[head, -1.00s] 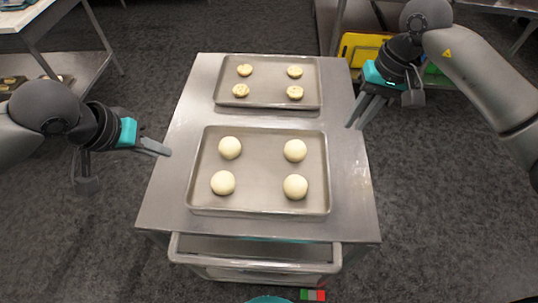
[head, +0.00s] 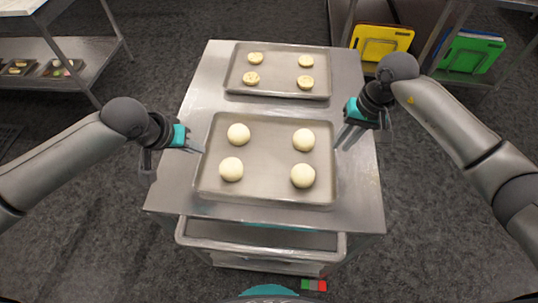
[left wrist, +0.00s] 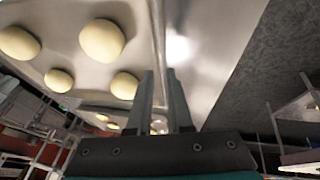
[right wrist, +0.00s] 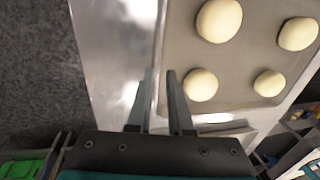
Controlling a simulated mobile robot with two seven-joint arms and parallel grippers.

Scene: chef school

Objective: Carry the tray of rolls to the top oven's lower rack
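The tray of rolls (head: 262,185), a grey metal sheet with several pale round rolls, lies flat on the near part of a steel table in the head view. My left gripper (head: 199,151) is at the tray's left rim, its fingers parted. In the left wrist view the tray rim (left wrist: 157,40) runs toward the gap between the fingers (left wrist: 163,100). My right gripper (head: 345,138) is at the right rim, fingers also parted; in the right wrist view the fingers (right wrist: 160,100) straddle the line of the rim (right wrist: 162,45). Contact is unclear. No oven shows.
A second tray (head: 280,84) with several small flat pieces lies behind on the steel table (head: 190,110). A drawer or shelf tray (head: 262,238) juts out at the table's front. Shelves with yellow (head: 381,42) and green (head: 470,53) boards stand back right; another table is back left.

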